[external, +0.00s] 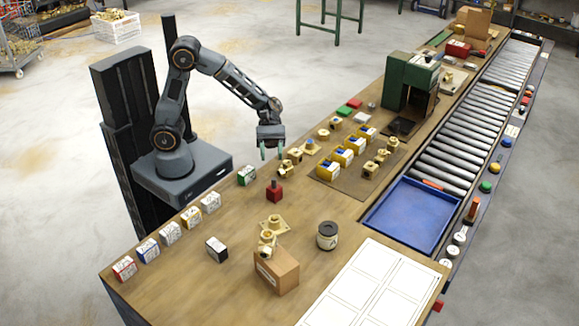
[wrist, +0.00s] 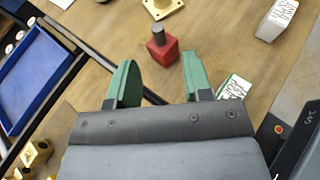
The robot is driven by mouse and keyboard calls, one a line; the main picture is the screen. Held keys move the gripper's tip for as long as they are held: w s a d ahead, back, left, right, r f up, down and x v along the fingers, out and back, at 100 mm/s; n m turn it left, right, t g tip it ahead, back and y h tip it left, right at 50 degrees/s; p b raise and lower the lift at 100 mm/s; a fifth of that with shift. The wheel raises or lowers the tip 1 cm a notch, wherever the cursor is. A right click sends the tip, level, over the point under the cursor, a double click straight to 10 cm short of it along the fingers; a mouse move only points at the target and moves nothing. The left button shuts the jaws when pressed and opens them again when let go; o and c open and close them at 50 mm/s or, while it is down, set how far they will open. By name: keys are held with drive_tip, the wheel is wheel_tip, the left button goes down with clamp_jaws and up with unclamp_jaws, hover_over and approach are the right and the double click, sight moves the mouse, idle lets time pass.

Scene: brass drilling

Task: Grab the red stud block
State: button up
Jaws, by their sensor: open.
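The red stud block (external: 274,191) is a small red cube with a dark round stud on top. It stands upright on the wooden bench, near the middle of the external view. In the wrist view the red block (wrist: 162,52) lies just beyond the gap between the green fingertips. My gripper (external: 272,152) hangs above the bench, behind the block in the external view, apart from it. In the wrist view my gripper (wrist: 156,72) has its two green fingers spread with nothing between them.
A green-and-white box (external: 247,175) stands left of the block; it also shows by the right finger in the wrist view (wrist: 236,88). Brass fittings (external: 286,168) lie close below my gripper. A brass flange (external: 272,222) stands in front of the block. A blue tray (external: 412,229) is at right.

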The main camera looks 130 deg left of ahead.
sight(274, 178)
drive_tip(key=shift+p+x, duration=0.35)
drive_tip(key=shift+x, duration=4.35)
drive_tip(key=shift+w+a, duration=0.1)
clamp_jaws()
